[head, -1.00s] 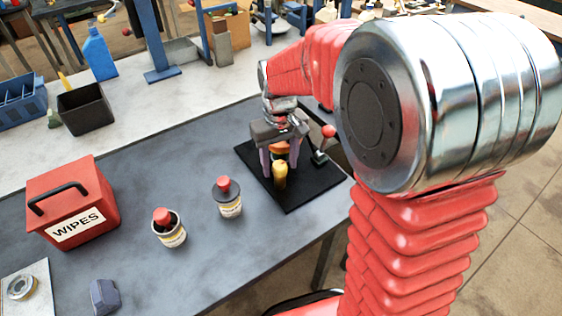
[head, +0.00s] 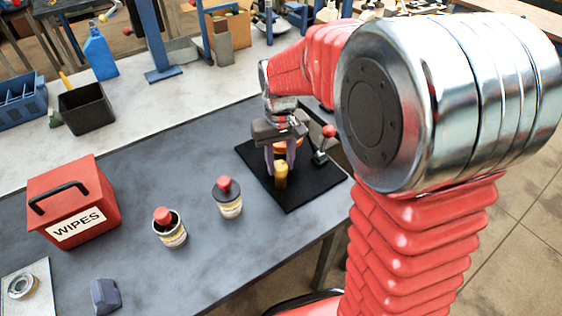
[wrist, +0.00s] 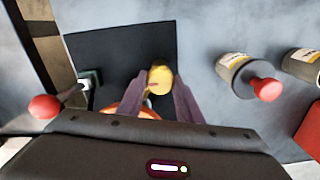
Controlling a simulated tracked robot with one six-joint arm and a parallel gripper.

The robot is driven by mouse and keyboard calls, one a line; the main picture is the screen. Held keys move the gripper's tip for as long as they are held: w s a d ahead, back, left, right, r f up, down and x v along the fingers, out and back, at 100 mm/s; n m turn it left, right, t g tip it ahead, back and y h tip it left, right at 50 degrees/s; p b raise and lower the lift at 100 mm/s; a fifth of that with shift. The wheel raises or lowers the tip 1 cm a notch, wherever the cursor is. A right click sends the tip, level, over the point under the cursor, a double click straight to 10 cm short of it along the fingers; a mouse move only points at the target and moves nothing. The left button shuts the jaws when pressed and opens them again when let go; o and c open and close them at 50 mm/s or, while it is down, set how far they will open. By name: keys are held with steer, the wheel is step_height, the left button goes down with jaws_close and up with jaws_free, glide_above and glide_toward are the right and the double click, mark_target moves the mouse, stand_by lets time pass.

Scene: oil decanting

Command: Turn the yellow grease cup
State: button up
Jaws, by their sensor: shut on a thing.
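The yellow grease cup (head: 281,177) stands at the black mat on the workbench. In the wrist view the cup (wrist: 160,80) shows between the tips of my two purple fingers. My gripper (head: 280,165) reaches down from above and is shut on the cup. In the wrist view my gripper (wrist: 160,87) has a finger on each side of it. An orange round part (wrist: 134,110) sits close by the cup, partly hidden by my gripper. The cup's base is hard to make out.
A red-knobbed lever (head: 328,132) stands on the mat (head: 310,186) right beside my gripper. Two red-topped containers (head: 228,200) (head: 170,230) stand to the left. A red wipes box (head: 75,190) is farther left. The bench between them is clear.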

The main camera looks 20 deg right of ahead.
mark_target(280, 164)
steer(key=m, duration=0.4)
steer(key=shift+m, duration=1.8)
steer(key=o, duration=1)
steer(key=shift+o, duration=0.2)
steer(key=shift+r, duration=0.15)
step_height(280, 164, up, 14)
steer(key=shift+f, duration=0.25)
